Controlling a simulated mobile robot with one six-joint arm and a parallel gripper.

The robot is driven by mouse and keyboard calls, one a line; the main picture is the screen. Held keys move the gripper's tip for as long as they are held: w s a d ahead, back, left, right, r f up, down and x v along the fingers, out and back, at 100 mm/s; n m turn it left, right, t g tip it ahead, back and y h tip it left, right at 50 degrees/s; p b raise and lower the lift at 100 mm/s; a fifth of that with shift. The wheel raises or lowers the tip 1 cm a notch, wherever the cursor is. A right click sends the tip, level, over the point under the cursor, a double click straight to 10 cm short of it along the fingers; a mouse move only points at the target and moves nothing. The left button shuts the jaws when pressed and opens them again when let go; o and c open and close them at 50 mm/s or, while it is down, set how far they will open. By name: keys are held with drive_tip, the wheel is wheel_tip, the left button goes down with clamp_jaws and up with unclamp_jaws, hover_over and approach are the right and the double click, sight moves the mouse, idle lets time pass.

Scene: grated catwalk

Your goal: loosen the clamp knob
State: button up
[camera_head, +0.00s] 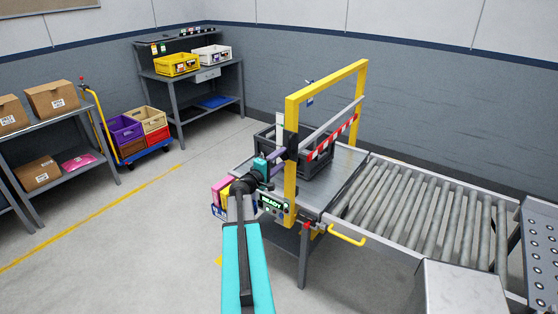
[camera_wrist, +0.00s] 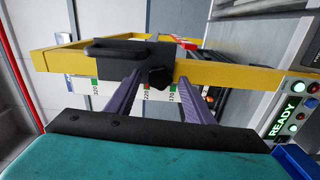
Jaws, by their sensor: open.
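The clamp knob (camera_wrist: 160,76) is black and lobed. In the wrist view it sits on a black clamp block (camera_wrist: 130,50) fixed to a yellow upright, with a numbered scale beside it. My gripper (camera_wrist: 158,88) is open, its two purple fingers reaching toward the clamp, one on each side of the knob with gaps visible. I cannot tell whether the tips are level with the knob. In the head view my gripper (camera_head: 277,160) is close to the black clamp block (camera_head: 290,146) on the near post; the knob is not distinguishable there.
The yellow gantry (camera_head: 292,112) stands over a metal table with a grey crate (camera_head: 322,162) inside it. A red-white striped bar (camera_head: 332,137) crosses it. A READY panel (camera_head: 271,203) is below my gripper. A roller conveyor (camera_head: 425,205) runs right. Floor at left is clear.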

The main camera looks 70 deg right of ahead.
drive_tip(key=c, duration=1)
drive_tip(key=shift+f, duration=0.1)
drive_tip(key=shift+c, duration=0.2)
drive_tip(key=shift+n+b, duration=0.3)
drive_tip(key=shift+b, duration=0.8)
drive_tip(key=o, duration=1)
drive_tip(key=shift+o, duration=0.2)
